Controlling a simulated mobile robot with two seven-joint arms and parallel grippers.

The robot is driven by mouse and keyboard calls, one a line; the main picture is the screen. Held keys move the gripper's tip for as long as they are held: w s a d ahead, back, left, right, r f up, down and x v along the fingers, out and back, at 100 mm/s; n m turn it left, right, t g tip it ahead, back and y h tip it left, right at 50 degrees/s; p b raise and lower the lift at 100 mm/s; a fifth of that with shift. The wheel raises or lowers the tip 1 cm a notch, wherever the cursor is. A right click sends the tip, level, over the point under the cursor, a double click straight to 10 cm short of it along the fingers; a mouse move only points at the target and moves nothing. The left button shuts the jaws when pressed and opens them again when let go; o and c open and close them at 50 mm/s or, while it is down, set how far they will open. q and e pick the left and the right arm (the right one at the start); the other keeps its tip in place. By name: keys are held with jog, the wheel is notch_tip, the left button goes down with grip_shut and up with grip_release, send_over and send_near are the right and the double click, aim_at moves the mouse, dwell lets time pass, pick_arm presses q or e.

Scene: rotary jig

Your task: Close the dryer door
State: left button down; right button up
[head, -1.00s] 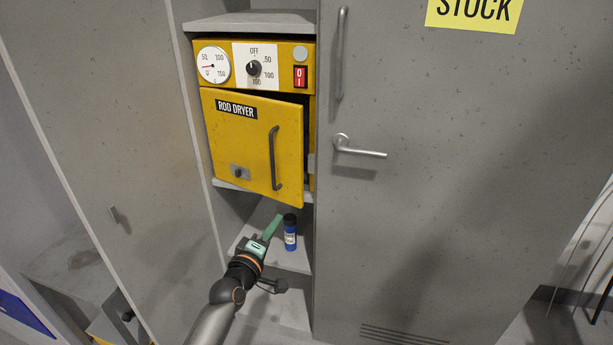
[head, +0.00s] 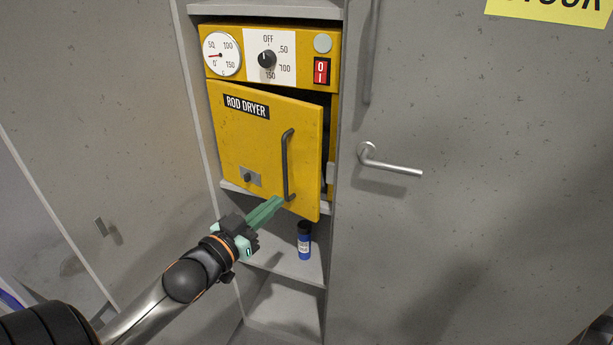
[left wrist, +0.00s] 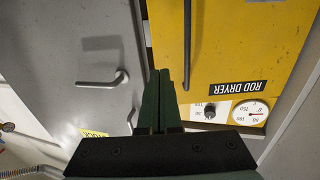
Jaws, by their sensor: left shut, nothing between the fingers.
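The yellow rod dryer's door (head: 250,145) stands slightly ajar in the head view, with a dark gap along its right edge. Its dark vertical handle (head: 287,165) is on the right side of the door. The door also shows in the left wrist view (left wrist: 235,45), upside down, with the handle (left wrist: 187,45). My left gripper (head: 280,201) is shut and empty, its green fingertips close to the lower end of the handle near the door's lower right; I cannot tell whether they touch. The shut fingers also show in the left wrist view (left wrist: 158,75). My right gripper is not in view.
A blue bottle (head: 304,240) stands on the shelf below the dryer. A grey cabinet door with a lever handle (head: 390,164) is to the right. The dryer's dial and red switch (head: 321,70) sit above the door. Grey cabinet panels flank the dryer.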

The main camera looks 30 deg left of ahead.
aim_at(313, 172)
pick_arm(q)
jog(key=w, duration=1.1)
jog(key=shift+w+p, duration=0.3)
jog(key=shift+p, duration=0.1)
jog(key=w+y, duration=0.1)
jog(key=w, duration=0.1)
jog(key=w+n+b, duration=0.1)
jog(key=shift+w+d+f+y, duration=0.1)
jog(key=shift+w+d+y, duration=0.05)
jog(key=shift+w+y, duration=0.25)
jog(key=shift+w+n+y, duration=0.3)
jog(key=shift+y, duration=0.1)
jog(key=shift+s, duration=0.15)
